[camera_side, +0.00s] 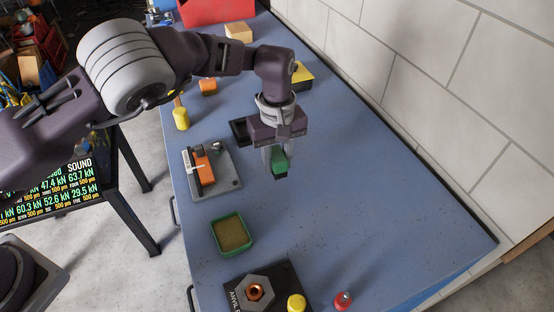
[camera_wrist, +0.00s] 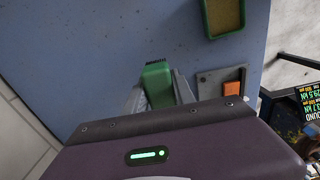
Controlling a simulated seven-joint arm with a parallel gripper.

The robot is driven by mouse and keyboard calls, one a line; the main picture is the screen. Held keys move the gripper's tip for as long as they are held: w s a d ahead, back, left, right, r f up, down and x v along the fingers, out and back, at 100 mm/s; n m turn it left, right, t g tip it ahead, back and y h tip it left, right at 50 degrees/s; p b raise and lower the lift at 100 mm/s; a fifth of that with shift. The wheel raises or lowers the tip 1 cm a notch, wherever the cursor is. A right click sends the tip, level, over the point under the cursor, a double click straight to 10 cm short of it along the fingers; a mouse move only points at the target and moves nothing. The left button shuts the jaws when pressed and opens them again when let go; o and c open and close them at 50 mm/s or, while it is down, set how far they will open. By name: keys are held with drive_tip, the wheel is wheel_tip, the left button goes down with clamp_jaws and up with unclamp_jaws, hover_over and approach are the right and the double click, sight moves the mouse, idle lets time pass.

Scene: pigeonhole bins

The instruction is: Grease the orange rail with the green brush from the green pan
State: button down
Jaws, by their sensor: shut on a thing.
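My gripper (camera_side: 273,160) is shut on the green brush (camera_side: 280,161) and holds it above the blue table. The green pan (camera_side: 232,233), filled with a brownish-yellow layer, lies on the table to the lower left of my gripper. It also shows at the top of the wrist view (camera_wrist: 222,32). The orange rail (camera_side: 204,170) stands on a grey plate (camera_side: 228,176) left of my gripper; part of it shows in the wrist view (camera_wrist: 231,88). The brush is apart from both.
A black anvil block (camera_side: 262,287) with a copper-coloured nut, a yellow knob (camera_side: 296,303) and a red knob (camera_side: 343,300) are at the front. A black tray (camera_side: 239,132) lies behind my gripper. A tiled wall (camera_side: 440,110) bounds the right. The table's right part is clear.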

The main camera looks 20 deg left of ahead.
sight(277, 195)
drive_tip(key=shift+f, duration=4.8)
drive_tip(key=c, duration=1)
unclamp_jaws()
drive_tip(key=shift+o, duration=0.2)
drive_tip(key=shift+r, duration=0.1)
drive_tip(key=shift+r, duration=0.6)
clamp_jaws()
